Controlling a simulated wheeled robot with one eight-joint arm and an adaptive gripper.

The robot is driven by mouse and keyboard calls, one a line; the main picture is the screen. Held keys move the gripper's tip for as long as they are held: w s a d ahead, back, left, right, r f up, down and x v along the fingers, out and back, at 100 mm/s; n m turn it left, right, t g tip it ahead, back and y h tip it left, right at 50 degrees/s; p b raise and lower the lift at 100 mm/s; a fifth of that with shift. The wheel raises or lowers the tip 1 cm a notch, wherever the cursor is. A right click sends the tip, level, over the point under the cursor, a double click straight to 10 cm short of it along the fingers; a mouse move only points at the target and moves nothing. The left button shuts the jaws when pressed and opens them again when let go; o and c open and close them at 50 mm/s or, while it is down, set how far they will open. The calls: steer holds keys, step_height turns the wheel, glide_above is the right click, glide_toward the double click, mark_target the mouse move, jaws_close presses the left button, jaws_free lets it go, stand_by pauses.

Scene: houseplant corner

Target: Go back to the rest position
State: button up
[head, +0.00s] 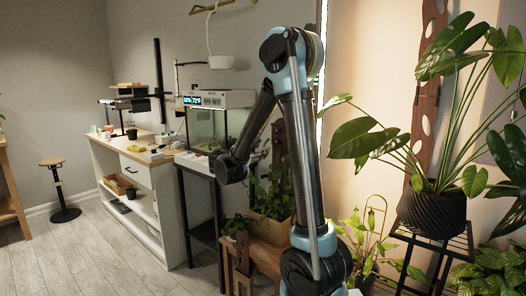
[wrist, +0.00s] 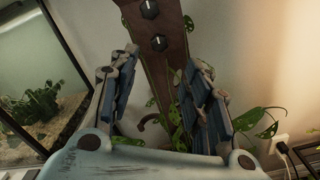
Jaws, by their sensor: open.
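My gripper (wrist: 163,62) is open, with its two jaws standing well apart in the wrist view and nothing held between them. A brown wooden board with dark knobs (wrist: 152,28) and green leaves show behind and between the jaws. In the head view my arm is raised and folded, with its wrist end hanging in front of the terrarium (head: 205,128). The gripper's fingers are small and partly lost against the dark background there.
The terrarium stands on a dark stand left of my arm; its glass (wrist: 38,75) fills the wrist view's left. A white workbench (head: 135,155) is farther left. A large potted plant (head: 432,208) stands on a right-hand stand. A stool (head: 62,190) stands on open floor at left.

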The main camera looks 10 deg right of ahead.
stand_by(0.3)
steer(key=s+d+f+m+g+y, duration=0.45)
steer(key=s+d+m, duration=0.35)
steer(key=s+d, duration=0.25)
steer(key=s+f+m+g+y, duration=0.2)
steer(key=s+f+m, duration=0.2)
steer(key=s, duration=0.6)
steer(key=s+a+f+m+g+y, duration=0.1)
steer(key=s+f+m+g+y, duration=0.1)
steer(key=s, duration=0.8)
steer(key=s+a+f+m+g+y, duration=0.1)
steer(key=s+f+m+g+y, duration=0.1)
steer(key=s+f+m+y, duration=0.2)
steer(key=s+f+m, duration=0.3)
steer(key=s+f, duration=0.1)
steer(key=s, duration=0.2)
steer(key=shift+s+a+f, duration=0.2)
steer(key=shift+s+a, duration=0.05)
steer(key=shift+w+f, duration=0.2)
steer(key=shift+w, duration=0.25)
